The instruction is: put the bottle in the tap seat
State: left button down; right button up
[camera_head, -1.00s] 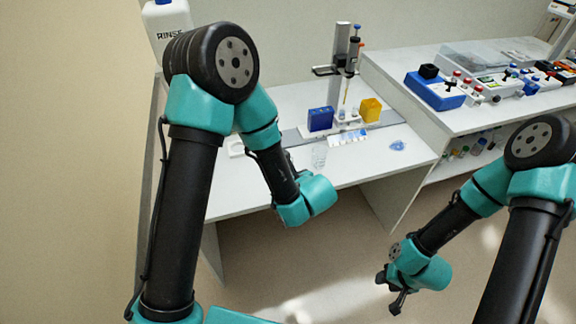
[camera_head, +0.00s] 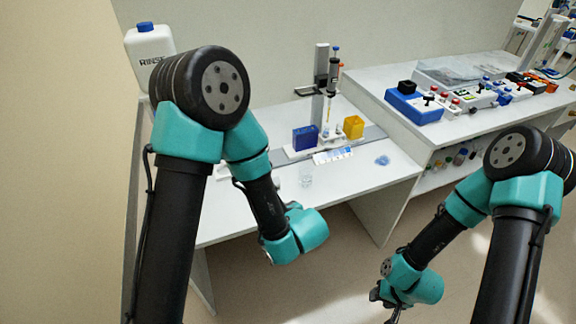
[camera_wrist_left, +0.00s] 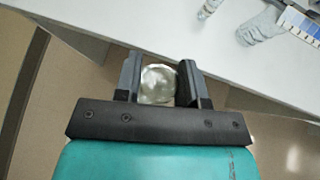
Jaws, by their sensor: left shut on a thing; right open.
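My left gripper (camera_wrist_left: 158,88) is shut on a clear, round, glassy thing, taken to be the bottle (camera_wrist_left: 159,82), seen from above in the left wrist view. It is held in front of the white bench edge, over the floor. In the head view, my left arm's wrist shows before the bench, but its jaws and the bottle are hidden. My right gripper (camera_head: 386,298) is low at the bottom right, open and empty, away from the bench. A white jug (camera_head: 150,58) marked RINSE, with a blue cap, stands at the upper left, partly behind my left arm. No tap seat can be made out.
A higher bench with a blue device (camera_head: 413,106) stands right. The front bench strip is mostly clear.

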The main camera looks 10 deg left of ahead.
pick_arm(q)
jog(key=w+a+r+m+t+h, duration=0.1)
jog(key=w+a+r+m+h, duration=0.1)
jog(key=w+a+r, duration=0.1)
jog(key=w+a+r+m+t+h, duration=0.1)
jog(key=w+a+r+m+h, duration=0.1)
jog(key=w+a, duration=0.4)
jog(key=shift+w+r+m, duration=0.5)
jog(key=shift+w+r, duration=0.3)
jog(key=shift+w, duration=0.3)
jog(key=shift+d, duration=0.15)
